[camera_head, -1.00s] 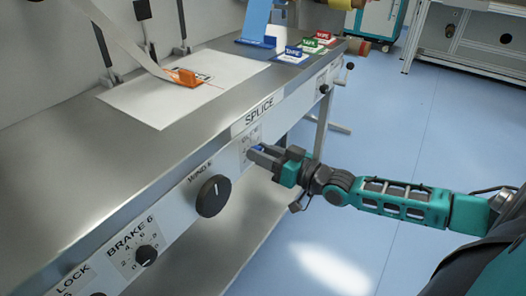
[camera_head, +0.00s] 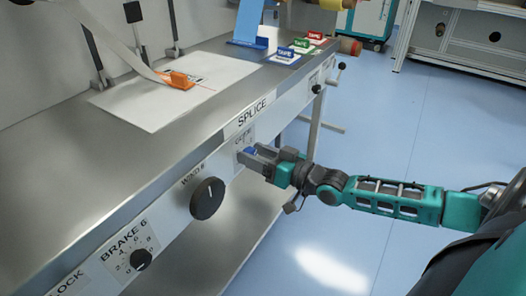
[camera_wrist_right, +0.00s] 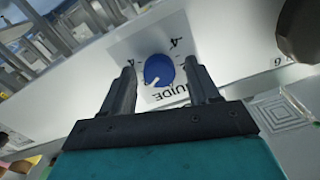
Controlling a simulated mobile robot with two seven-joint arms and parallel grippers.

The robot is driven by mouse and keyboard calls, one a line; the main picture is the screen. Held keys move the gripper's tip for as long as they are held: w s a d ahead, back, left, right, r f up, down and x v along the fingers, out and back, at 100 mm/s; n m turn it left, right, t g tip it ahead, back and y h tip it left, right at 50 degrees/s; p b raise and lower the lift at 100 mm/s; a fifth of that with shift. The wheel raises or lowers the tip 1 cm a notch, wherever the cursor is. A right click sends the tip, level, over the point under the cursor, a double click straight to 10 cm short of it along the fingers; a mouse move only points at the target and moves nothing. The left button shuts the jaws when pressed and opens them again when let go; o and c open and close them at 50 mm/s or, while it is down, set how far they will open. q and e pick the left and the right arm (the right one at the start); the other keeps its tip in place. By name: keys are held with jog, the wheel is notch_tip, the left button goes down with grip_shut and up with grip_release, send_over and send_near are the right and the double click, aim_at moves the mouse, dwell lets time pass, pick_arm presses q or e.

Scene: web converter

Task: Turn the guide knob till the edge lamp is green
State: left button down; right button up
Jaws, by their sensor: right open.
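The guide knob is a small blue dial with a white pointer line on a white scale plate marked GUIDE; it shows best in the right wrist view (camera_wrist_right: 158,70). In the head view the knob (camera_head: 250,150) is mostly hidden by my right gripper (camera_head: 256,155), which is at the front panel under the SPLICE label. In the right wrist view my right gripper (camera_wrist_right: 160,85) is open, with one finger on each side of the knob. I cannot tell whether the fingers touch it. I cannot make out the edge lamp. My left gripper is not in view.
A large black WIND knob (camera_head: 208,198) and a BRAKE knob (camera_head: 141,259) sit left of the guide knob on the panel. Orange clip (camera_head: 178,81), white sheet (camera_head: 140,105) and coloured tape holders (camera_head: 287,56) are on the bench top. Open floor lies to the right.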

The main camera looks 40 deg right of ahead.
jog(key=p+v, duration=0.3)
jog(key=v, duration=1)
jog(key=shift+p, duration=0.4)
dwell(0.5)
